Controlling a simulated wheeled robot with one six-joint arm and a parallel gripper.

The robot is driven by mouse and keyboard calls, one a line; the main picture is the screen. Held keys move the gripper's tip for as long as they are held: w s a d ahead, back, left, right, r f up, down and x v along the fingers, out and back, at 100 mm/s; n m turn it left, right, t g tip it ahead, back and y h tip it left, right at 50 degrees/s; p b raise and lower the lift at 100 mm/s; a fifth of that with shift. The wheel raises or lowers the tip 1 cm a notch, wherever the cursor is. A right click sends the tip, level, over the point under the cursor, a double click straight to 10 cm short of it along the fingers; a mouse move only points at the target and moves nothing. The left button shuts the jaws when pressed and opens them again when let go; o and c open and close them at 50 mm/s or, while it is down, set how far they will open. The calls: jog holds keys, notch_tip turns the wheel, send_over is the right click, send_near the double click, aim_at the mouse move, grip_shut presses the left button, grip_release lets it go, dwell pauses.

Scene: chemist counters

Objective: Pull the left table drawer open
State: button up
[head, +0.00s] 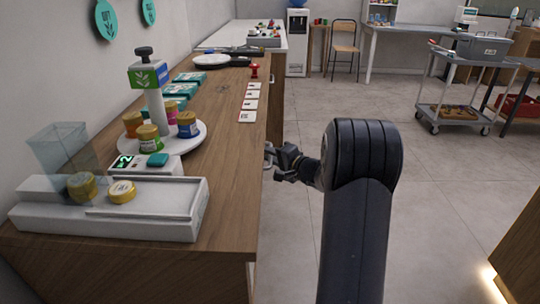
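The long wooden table (222,150) runs away from me on the left. Its drawer fronts face right and are seen almost edge-on, so I cannot make out the left drawer or how far it stands out. A small pale grey piece, perhaps a drawer handle (268,148), shows at the table's right edge. My gripper (272,163) is beside that edge, just below the top, with its fingers pointing left at the piece. The fingertips are small and partly overlap it. I cannot tell whether they are apart or closed on it.
A white dispenser tray (150,222) and a round stand with several jars (186,124) are on the near tabletop. White cards (250,104) lie along its right edge. Open floor (440,185) is to the right, with a trolley (457,113) farther back.

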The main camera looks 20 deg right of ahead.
jog(key=shift+w+a, duration=0.15)
jog(key=shift+w, duration=0.05)
grip_shut()
dwell(0.4)
